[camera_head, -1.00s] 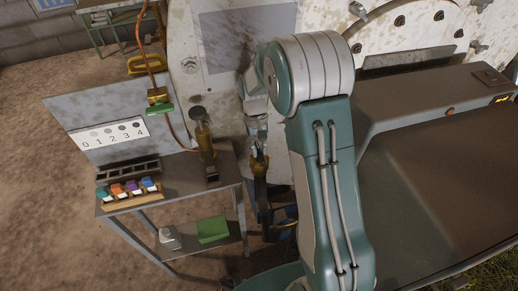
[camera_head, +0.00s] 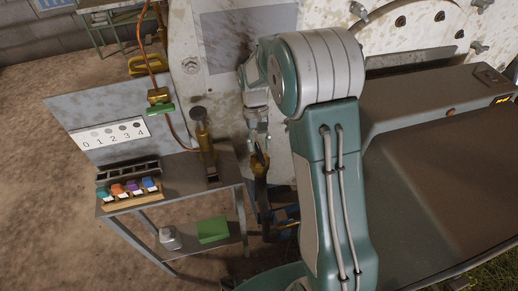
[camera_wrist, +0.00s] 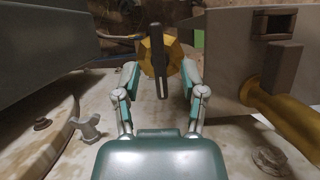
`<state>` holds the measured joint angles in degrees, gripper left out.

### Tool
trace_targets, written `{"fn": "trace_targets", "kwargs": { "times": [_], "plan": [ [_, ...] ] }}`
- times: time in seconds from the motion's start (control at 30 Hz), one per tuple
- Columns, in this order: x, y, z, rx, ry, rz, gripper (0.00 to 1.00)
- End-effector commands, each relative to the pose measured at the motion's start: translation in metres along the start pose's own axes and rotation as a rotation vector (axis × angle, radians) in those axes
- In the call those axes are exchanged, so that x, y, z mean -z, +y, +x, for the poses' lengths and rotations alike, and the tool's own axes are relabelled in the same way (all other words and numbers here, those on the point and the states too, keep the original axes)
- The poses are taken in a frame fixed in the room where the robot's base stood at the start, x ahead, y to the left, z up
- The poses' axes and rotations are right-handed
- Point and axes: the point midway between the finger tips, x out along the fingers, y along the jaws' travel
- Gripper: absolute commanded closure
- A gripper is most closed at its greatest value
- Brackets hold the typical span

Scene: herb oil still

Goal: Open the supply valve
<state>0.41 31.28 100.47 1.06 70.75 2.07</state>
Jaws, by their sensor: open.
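In the wrist view a brass, many-sided valve body (camera_wrist: 175,58) with a dark upright lever (camera_wrist: 158,62) lies straight ahead, between my fingertips as pictured. My gripper (camera_wrist: 160,78) is open, with one finger on each side of the lever. I cannot tell whether either finger touches it. In the head view the brass part (camera_head: 259,160) shows just below my gripper, with a dark piece hanging under it; my arm hides some of this area. A second brass valve with a green handle (camera_head: 160,108) sits on an orange hose to the left. Neither valve carries a readable name.
A metal stand (camera_head: 180,181) left of my gripper holds a brass cylinder (camera_head: 205,138) and several coloured-top pieces. A panel marked 0 to 4 (camera_head: 110,132) stands behind it. In the wrist view, a grey box (camera_wrist: 232,50) and brass pipe (camera_wrist: 285,110) crowd the right; a dark housing fills the left.

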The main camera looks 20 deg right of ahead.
Motion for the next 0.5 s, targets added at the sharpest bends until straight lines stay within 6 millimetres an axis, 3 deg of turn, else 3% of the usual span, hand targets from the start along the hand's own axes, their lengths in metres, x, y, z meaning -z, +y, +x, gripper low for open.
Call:
{"fn": "trace_targets", "kwargs": {
  "times": [0.2, 0.5],
  "plan": [
    [-0.016, -0.001, -0.042, 0.0, 0.003, 0.0, 0.46],
    [-0.025, -0.001, -0.063, -0.001, -0.002, 0.0, 0.46]
  ]
}}
